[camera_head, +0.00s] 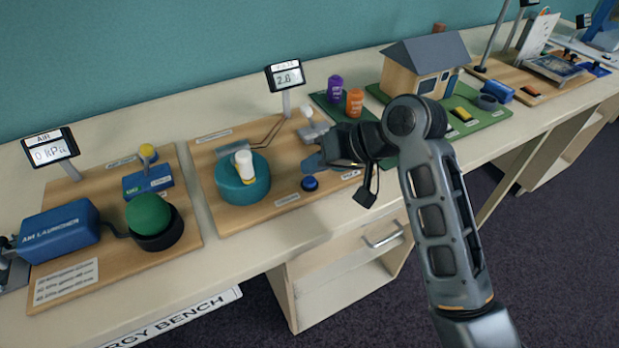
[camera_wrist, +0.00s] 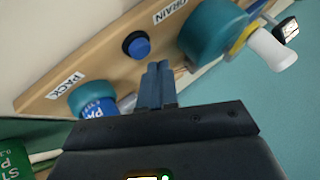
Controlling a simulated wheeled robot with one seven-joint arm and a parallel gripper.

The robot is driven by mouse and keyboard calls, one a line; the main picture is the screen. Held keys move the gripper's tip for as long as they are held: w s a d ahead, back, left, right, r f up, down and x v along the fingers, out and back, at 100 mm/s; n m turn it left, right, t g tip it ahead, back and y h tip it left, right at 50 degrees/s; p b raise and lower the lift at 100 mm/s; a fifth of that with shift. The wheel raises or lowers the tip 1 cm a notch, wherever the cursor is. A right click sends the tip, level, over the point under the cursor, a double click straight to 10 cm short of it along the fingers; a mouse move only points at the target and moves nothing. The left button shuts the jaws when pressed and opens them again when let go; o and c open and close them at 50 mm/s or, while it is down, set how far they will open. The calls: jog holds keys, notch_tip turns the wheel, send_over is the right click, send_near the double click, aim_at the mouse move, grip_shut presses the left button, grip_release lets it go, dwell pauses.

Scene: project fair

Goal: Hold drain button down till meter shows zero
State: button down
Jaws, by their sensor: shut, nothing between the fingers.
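The blue drain button (camera_head: 310,183) sits near the front edge of a wooden board; it also shows in the wrist view (camera_wrist: 138,46), in a dark collar, with a DRAIN label (camera_wrist: 170,11) to its upper right. The meter (camera_head: 285,77) on a post at the board's back reads about 2.0; its last characters are too small to tell. My gripper (camera_head: 312,163) is shut and empty. In the wrist view its fingertips (camera_wrist: 158,70) lie just below and right of the button, apart from it in the picture. The button appears unpressed.
A teal drum (camera_head: 243,182) with a white cylinder stands left of the button. A blue pack (camera_wrist: 98,108) in a teal holder lies beyond the PACK label. The air launcher board (camera_head: 190,205) is at left, a model house (camera_head: 425,65) at right.

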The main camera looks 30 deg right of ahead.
aim_at(314, 181)
jog(key=shift+f, duration=0.15)
jog(key=shift+f, duration=0.25)
jog(key=shift+f, duration=0.45)
dwell(1.0)
jog(key=shift+r, duration=0.1)
dwell(2.3)
jog(key=shift+r+p, duration=0.8)
jog(key=shift+p, duration=0.25)
notch_tip(314, 181, up, 5)
jog(key=p, duration=0.5)
